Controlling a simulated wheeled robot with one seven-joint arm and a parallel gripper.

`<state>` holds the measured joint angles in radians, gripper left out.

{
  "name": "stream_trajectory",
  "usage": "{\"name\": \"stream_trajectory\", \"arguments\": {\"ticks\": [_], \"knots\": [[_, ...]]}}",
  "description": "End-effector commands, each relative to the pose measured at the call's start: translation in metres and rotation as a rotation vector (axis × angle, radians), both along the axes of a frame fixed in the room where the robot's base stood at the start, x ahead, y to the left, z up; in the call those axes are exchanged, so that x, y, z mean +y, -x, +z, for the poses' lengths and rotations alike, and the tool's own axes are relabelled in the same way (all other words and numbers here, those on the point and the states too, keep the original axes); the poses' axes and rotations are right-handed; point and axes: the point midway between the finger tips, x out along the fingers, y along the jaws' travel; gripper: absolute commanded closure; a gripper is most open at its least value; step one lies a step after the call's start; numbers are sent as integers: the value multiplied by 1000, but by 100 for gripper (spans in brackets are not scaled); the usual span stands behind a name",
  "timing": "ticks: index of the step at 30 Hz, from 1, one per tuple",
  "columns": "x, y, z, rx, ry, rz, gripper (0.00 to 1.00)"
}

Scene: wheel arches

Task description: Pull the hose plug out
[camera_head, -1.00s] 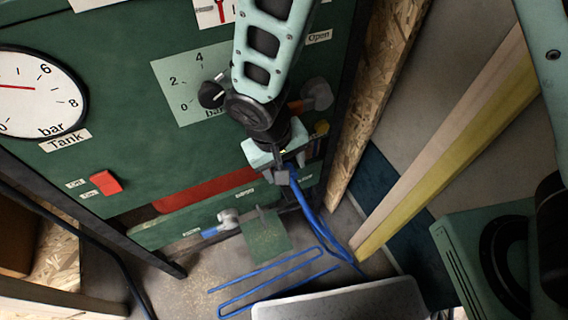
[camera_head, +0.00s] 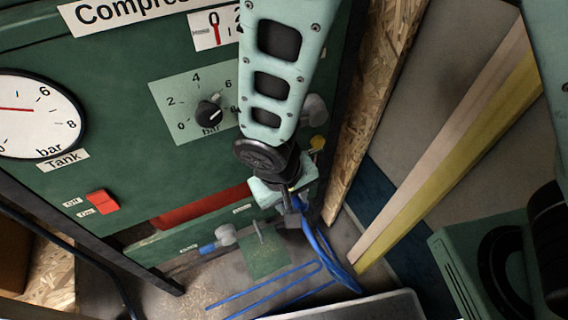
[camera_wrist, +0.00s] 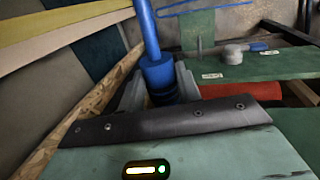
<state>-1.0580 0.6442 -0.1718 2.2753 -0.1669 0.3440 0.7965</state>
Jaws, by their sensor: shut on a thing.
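The blue hose plug (camera_wrist: 158,72) stands between the two fingers of my gripper (camera_wrist: 157,90) in the wrist view, with a dark end low between them. In the head view my gripper (camera_head: 291,207) is shut on it in front of the lower right of the green compressor panel (camera_head: 120,185). The blue hose (camera_head: 320,245) hangs from the gripper and loops down towards the floor. My gripper and wrist hide the plug's tip in the head view, so I cannot see whether it touches a socket.
The panel carries a tank gauge (camera_head: 32,115), a black pressure knob (camera_head: 209,113), a red switch (camera_head: 102,202) and a yellow knob (camera_head: 318,143). A grey valve with a blue handle (camera_head: 215,242) sits low. A chipboard wall edge (camera_head: 365,110) and a yellow-edged board (camera_head: 440,165) stand on the right.

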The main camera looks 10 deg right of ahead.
Motion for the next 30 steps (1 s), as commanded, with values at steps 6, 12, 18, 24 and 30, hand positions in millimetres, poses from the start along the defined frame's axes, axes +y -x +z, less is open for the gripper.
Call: {"name": "stream_trajectory", "arguments": {"ticks": [6,12,18,24,30], "knots": [[-1,4,0,9,8,2,44],[-1,3,1,6,5,2,44],[4,3,24,4,2,2,44],[13,6,70,4,0,3,44],[22,9,116,4,1,2,44]]}}
